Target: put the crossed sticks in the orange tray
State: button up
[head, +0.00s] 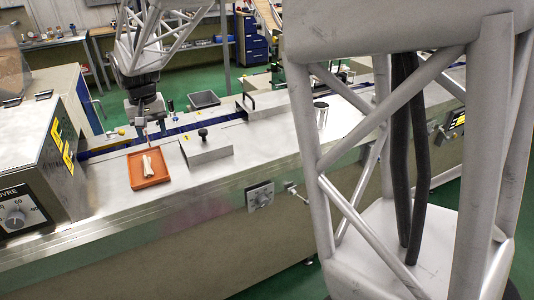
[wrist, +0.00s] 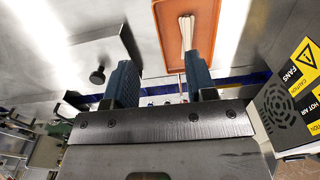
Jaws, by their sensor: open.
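The orange tray (head: 140,181) lies on the metal worktop at the left in the head view. It also shows at the top of the wrist view (wrist: 155,35). The pale sticks (head: 148,164) lie close together inside the tray, and they show in the wrist view (wrist: 187,32). Whether they cross is too small to tell. My gripper (wrist: 161,78) is open, with its two blue fingers apart and no sticks between them. In the head view my gripper (head: 144,121) is behind and above the tray, apart from the sticks.
A metal box with a black knob (head: 204,143) stands right of the tray. A machine with a dial (head: 40,165) stands at the left. A metal cylinder (head: 321,114) and a grey bin (head: 204,100) are farther off. The worktop in front of the tray is clear.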

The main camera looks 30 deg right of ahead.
jog(key=s+d+r+t, duration=0.15)
jog(key=s+d, duration=0.35)
jog(key=s, duration=0.5)
jog(key=s+d+r, duration=0.3)
jog(key=s+d, duration=0.1)
jog(key=s, duration=0.7)
jog(key=s+d+f, duration=0.2)
jog(key=s, duration=0.6)
jog(key=s+d+f, duration=0.2)
jog(key=s, duration=0.7)
jog(key=shift+d+f+t, duration=0.15)
jog(key=shift+d+t, duration=0.15)
jog(key=shift+t, duration=0.05)
